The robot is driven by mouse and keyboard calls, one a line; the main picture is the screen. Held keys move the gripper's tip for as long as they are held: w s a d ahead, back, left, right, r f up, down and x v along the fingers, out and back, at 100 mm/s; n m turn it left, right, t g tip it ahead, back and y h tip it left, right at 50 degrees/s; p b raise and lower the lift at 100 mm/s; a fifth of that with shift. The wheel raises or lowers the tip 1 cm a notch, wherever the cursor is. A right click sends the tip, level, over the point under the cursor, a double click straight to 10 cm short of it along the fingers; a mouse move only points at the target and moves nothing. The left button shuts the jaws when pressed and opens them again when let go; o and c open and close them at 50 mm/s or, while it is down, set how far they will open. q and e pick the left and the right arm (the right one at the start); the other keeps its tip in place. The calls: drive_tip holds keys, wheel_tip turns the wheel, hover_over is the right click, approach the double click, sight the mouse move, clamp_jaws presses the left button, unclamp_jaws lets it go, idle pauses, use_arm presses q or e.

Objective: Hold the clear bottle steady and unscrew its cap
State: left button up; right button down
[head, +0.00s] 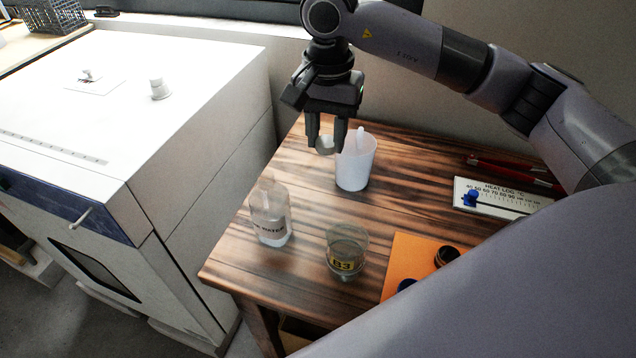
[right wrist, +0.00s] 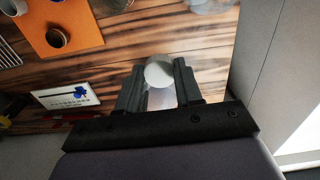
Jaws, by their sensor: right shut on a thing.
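The clear bottle (head: 270,215) stands upright on the wooden table near its left edge, with a dark printed label and no cap visible on its neck. My right gripper (head: 327,140) is above the table, behind and to the right of the bottle and apart from it. It is shut on a small white cap (head: 325,146). In the right wrist view the cap (right wrist: 159,71) shows as a pale round disc between the two fingers. My left gripper is not in view, and nothing is seen holding the bottle.
A white beaker (head: 354,172) stands close to the right gripper. A glass jar (head: 346,252) with a yellow label stands right of the bottle. An orange mat (head: 404,264) holds dark round items. A heat log board (head: 497,197) lies at the right. A white oven (head: 190,95) is at left.

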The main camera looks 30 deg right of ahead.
sight(326, 220)
drive_tip(key=shift+d+f, duration=0.1)
drive_tip(key=shift+d, duration=0.2)
wheel_tip(326, 220, down, 19)
drive_tip(key=shift+s+f+p, duration=0.1)
drive_tip(key=shift+p, duration=0.35)
drive_tip(key=shift+f, duration=0.3)
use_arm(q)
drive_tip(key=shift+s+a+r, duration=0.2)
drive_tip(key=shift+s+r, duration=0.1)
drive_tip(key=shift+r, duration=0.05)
use_arm(e)
drive_tip(key=shift+f, duration=0.2)
drive_tip(key=c, duration=0.8)
unclamp_jaws()
drive_tip(key=shift+r, duration=0.1)
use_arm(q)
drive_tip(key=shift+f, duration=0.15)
use_arm(e)
drive_tip(key=shift+o, duration=0.2)
